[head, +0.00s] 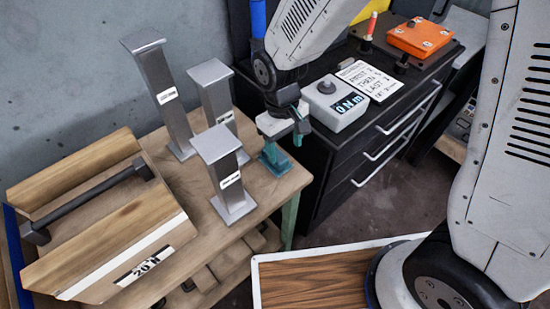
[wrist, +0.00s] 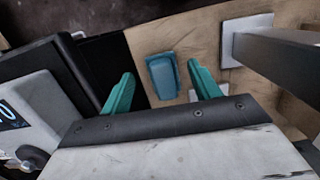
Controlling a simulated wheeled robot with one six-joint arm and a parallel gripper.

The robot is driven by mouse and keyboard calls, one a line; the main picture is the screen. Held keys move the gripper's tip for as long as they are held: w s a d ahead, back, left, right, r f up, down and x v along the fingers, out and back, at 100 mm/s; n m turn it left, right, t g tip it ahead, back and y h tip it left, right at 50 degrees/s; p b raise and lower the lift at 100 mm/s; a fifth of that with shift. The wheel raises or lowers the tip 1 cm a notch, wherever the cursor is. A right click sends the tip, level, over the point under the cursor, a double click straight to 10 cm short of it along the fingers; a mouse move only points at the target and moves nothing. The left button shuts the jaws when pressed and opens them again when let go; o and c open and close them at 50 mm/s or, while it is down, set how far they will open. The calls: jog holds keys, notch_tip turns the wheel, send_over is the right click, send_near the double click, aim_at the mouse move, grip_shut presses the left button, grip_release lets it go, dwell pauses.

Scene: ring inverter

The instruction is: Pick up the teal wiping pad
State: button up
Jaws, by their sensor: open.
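The teal wiping pad (wrist: 162,76) is a small, blue-teal, roughly rectangular block with a raised middle. It lies on the wooden table near its edge. In the wrist view it shows between my two teal fingers, closer to the right one, with space on both sides. My gripper (head: 283,140) is open and empty, pointing down above the pad. In the head view the pad (head: 276,162) shows just below the fingers, partly hidden by them. The exact height gap is hard to judge.
Several grey metal posts stand left of my gripper, the nearest being a short one (head: 223,172). A wooden box marked 20 N (head: 150,262) is on the table's left. The black drawer cabinet (head: 340,160) with a 0 Nm device (head: 337,103) stands close on the right.

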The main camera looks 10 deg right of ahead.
jog(key=w, duration=0.1)
jog(key=w+a+t, duration=0.1)
jog(key=w, duration=0.1)
jog(key=shift+a+f+y, duration=0.15)
jog(key=shift+a+y, duration=0.15)
jog(key=shift+y, duration=0.1)
jog(key=f, duration=0.7)
jog(key=shift+w+a+f, duration=0.2)
jog(key=shift+w+f, duration=0.1)
jog(key=shift+f, duration=0.05)
jog(key=c, duration=1.2)
jog(key=shift+r, duration=0.1)
